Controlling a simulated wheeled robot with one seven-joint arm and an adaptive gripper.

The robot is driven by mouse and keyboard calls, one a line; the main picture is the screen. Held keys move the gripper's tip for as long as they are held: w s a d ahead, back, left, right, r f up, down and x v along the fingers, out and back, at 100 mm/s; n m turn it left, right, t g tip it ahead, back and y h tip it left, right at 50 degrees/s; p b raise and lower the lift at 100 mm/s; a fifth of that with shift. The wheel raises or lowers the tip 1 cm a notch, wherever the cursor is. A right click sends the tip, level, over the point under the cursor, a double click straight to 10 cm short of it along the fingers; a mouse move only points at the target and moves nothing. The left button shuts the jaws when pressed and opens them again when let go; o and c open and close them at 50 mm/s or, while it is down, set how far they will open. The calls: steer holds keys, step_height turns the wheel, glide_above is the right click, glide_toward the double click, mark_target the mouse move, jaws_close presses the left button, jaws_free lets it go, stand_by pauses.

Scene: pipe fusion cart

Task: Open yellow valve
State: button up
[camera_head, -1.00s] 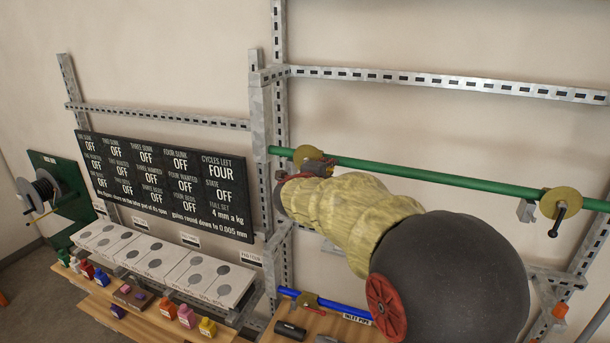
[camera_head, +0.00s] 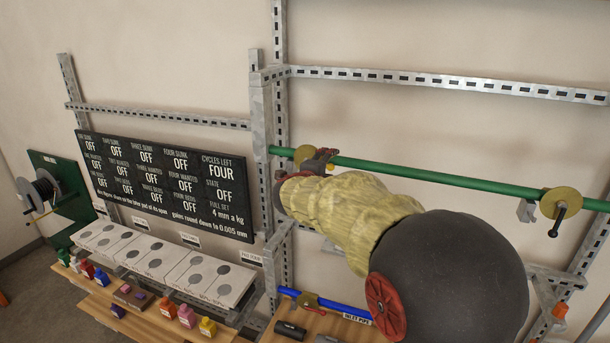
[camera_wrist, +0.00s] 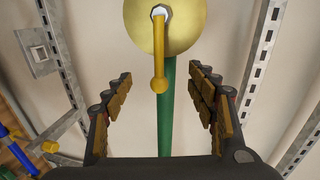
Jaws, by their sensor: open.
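The yellow valve has a round brass-yellow disc (camera_wrist: 180,28) with a pale hex nut and a yellow lever handle (camera_wrist: 158,60). In the wrist view the lever hangs from the nut, in line with the green pipe (camera_wrist: 166,115). My gripper (camera_wrist: 160,75) is open, with a padded finger on each side of the lever and clear gaps to both. In the head view the disc (camera_head: 302,153) sits at the left end of the green pipe (camera_head: 420,174). My gripper (camera_head: 322,160) is right beside it and partly hides it; the lever is hidden there.
Another yellow disc valve (camera_head: 560,204) with a dark handle is further right on the green pipe. A blue pipe (camera_head: 345,309) with a brass valve (camera_head: 308,301) lies below. Slotted metal uprights (camera_head: 281,100) and a black status board (camera_head: 165,185) stand to the left.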

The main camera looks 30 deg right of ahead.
steer(key=o, duration=0.4)
steer(key=f+v, duration=0.1)
steer(key=v, duration=0.8)
steer(key=f+v, duration=0.1)
steer(key=v, duration=0.3)
steer(key=shift+s+a+f, duration=0.25)
steer(key=shift+s+a, duration=0.1)
steer(key=shift+a, duration=0.2)
stand_by(0.5)
